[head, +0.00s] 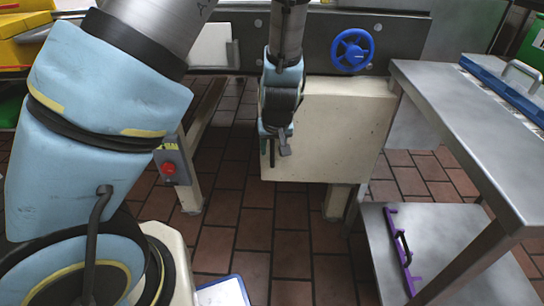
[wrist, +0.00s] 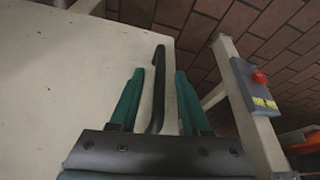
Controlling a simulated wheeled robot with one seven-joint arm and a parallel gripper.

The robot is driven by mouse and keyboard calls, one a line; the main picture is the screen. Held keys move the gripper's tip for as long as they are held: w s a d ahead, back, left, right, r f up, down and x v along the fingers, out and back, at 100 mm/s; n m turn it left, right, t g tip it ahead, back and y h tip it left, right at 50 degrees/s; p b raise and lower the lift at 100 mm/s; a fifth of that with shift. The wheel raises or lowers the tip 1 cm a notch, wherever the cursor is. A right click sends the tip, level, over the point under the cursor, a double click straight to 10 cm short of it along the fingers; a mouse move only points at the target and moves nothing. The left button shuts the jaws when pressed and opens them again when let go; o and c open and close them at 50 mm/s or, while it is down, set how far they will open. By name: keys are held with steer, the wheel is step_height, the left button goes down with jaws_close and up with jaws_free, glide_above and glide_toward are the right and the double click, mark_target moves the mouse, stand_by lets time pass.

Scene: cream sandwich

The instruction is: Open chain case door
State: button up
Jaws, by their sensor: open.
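The chain case door (head: 340,130) looks like a cream box-shaped panel below the dark machine beam in the head view. It also fills the left of the wrist view (wrist: 60,75) and looks closed, though its edges are partly hidden. A dark, bent handle (wrist: 158,85) stands near the door's edge in the wrist view. My gripper (wrist: 155,80) is open, with one teal finger on each side of the handle. I cannot tell whether either finger touches it. In the head view my wrist (head: 282,100) hangs at the door's left edge and hides most of the handle.
A blue handwheel (head: 352,50) sits above the door. A steel table (head: 470,125) stands close on the right, with a purple bar (head: 400,250) on its lower shelf. A post with a red button (head: 169,168) stands left. Tiled floor between is clear.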

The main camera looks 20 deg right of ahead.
steer(key=shift+x, duration=1.15)
jaws_close()
stand_by(0.6)
